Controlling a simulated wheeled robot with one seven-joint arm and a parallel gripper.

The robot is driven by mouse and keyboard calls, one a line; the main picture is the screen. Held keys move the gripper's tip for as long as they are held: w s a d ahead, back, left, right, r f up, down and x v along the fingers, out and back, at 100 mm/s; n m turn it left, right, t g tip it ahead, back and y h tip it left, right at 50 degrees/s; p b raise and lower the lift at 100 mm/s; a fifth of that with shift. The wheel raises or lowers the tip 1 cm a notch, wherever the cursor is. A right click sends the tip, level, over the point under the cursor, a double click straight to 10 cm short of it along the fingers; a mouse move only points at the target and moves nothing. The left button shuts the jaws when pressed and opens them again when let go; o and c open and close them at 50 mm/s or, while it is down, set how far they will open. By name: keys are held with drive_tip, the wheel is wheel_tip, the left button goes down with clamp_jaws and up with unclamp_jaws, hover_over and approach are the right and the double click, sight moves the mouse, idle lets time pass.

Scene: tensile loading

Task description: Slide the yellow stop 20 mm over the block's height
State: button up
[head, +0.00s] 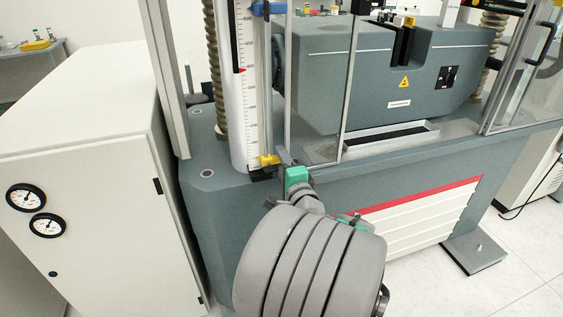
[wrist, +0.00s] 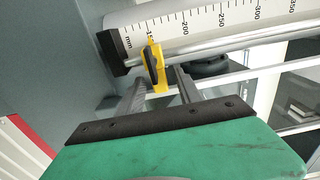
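The yellow stop (head: 268,161) sits low on the rod beside the white scale (head: 243,110), just above its dark foot. In the wrist view the yellow stop (wrist: 160,72) carries a dark knob, near the low end of the scale (wrist: 215,22), and partly covers a number there. My gripper (head: 287,165) reaches the stop from the front right. In the wrist view its two grey fingers (wrist: 160,80) are apart, with their tips near the stop; a gap shows on the right side. Contact cannot be told. A large grey block (head: 390,75) stands right of the scale.
A red pointer (head: 239,70) and a blue clamp (head: 268,8) are higher on the scale and rod. Upright bars of a clear guard (head: 347,85) stand right of the rod. A white cabinet (head: 85,130) with two gauges fills the left.

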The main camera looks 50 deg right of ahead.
drive_tip(key=v, duration=0.7)
drive_tip(key=shift+s+a, duration=0.2)
drive_tip(key=shift+s, duration=0.15)
